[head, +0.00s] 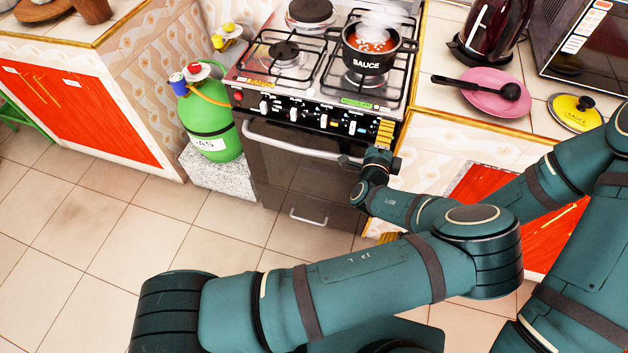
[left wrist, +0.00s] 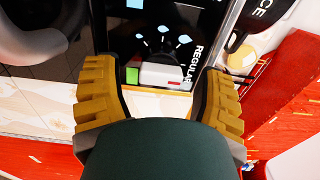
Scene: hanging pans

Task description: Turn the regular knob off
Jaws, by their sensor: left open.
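The regular knob (left wrist: 165,77) is a white bar on the black panel of the stove, beside the word REGULAR in the left wrist view. My left gripper (left wrist: 158,75) is open, with one yellow finger on each side of the knob in the picture. Gaps show between the knob and both fingers. In the head view my left gripper (head: 385,132) is at the right end of the stove's knob row (head: 308,116) and hides part of the panel there. A yellow part, perhaps of my right gripper (head: 389,237), shows low behind my arm; the rest is hidden.
A pot (head: 368,60) of red sauce steams on the stove (head: 283,72). The oven handle (head: 290,139) runs under the knobs. A green gas bottle (head: 210,125) stands to the left. A pink plate (head: 484,92) with a ladle lies on the right counter.

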